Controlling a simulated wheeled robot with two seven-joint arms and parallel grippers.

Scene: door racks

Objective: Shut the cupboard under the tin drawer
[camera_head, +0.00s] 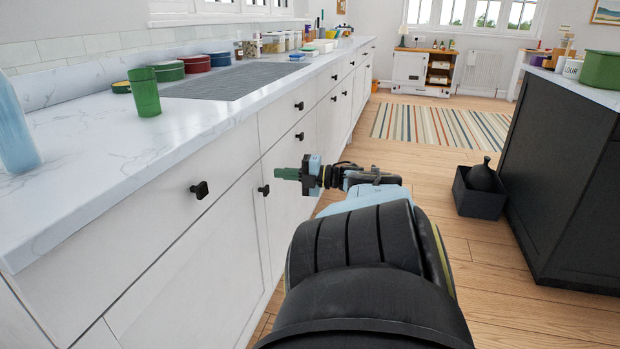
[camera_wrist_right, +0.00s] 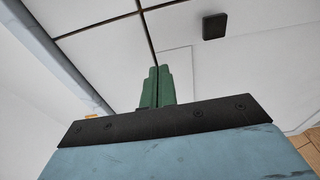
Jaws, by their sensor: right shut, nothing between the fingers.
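My right gripper (camera_head: 287,173) has its green fingers together and empty, pointing left at the white cabinet fronts. In the right wrist view the fingertips (camera_wrist_right: 157,72) show against the white panels near a dark seam; I cannot tell if they touch. A white cupboard door (camera_head: 225,262) lies below a drawer (camera_head: 150,215) with a black knob (camera_head: 199,189). Another black knob (camera_head: 264,190) sits near the door's upper right; a knob (camera_wrist_right: 214,26) also shows in the right wrist view. The fronts look nearly flush. No drawer is visibly marked as the tin drawer. My left gripper is out of view.
The marble counter (camera_head: 95,150) above holds a green cup (camera_head: 144,92), a bluish bottle (camera_head: 14,130) and several round tins. A dark island (camera_head: 560,170) stands at the right, with a black bin (camera_head: 480,195) beside it. Wooden floor lies between.

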